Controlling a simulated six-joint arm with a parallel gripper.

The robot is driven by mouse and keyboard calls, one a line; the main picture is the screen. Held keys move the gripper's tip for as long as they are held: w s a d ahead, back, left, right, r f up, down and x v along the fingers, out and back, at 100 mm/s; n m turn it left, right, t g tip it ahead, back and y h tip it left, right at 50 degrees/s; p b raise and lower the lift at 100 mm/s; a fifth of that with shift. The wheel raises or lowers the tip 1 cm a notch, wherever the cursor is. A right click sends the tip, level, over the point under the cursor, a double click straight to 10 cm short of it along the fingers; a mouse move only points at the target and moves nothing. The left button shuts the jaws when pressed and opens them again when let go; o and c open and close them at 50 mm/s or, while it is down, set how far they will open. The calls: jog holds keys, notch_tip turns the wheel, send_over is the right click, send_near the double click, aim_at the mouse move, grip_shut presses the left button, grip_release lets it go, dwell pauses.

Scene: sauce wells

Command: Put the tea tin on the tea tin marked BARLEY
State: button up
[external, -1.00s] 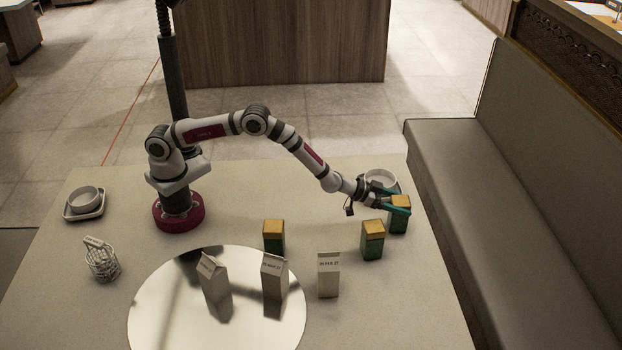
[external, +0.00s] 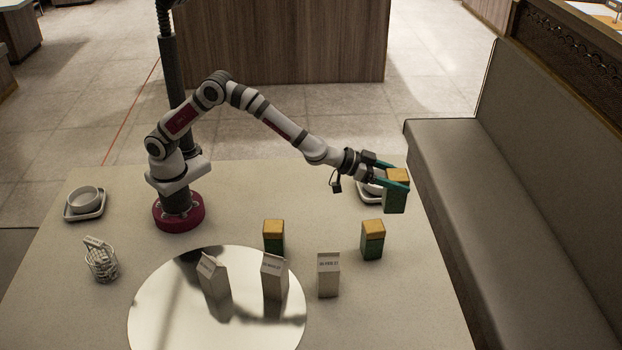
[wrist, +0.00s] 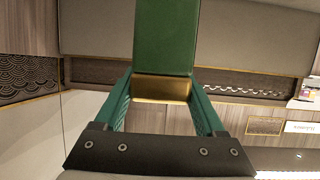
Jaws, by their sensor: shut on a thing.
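My gripper (external: 388,176) is shut on a green tea tin (external: 395,201) with a gold lid, held upright above the table's right side. The held tin also shows in the wrist view (wrist: 166,38), between the two green fingers. Two similar green tins with gold lids stand on the table, one at the middle (external: 273,238) and one to the right (external: 372,241). No lettering is readable on these tins. A white carton (external: 328,276) standing near them bears small print that I cannot read for certain.
Two more white cartons (external: 213,280) (external: 274,280) stand on the round mirror-like disc (external: 165,310). A wire basket (external: 102,262) and a bowl on a dish (external: 84,200) are at left. Another white dish (external: 371,191) is partly hidden behind my gripper. A bench (external: 500,190) borders the table's right edge.

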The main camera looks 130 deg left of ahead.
aim_at(383, 199)
jog(key=s+d+r, duration=0.2)
jog(key=d, duration=0.5)
jog(key=s+d+r, duration=0.2)
jog(key=d+r, duration=0.1)
jog(key=d, duration=0.4)
jog(key=shift+n+g, duration=0.3)
jog(key=a+f, duration=1.1)
jog(key=shift+w+a+f, duration=0.15)
jog(key=shift+w+f, duration=0.1)
jog(key=shift+w, duration=0.1)
jog(key=shift+f, duration=0.1)
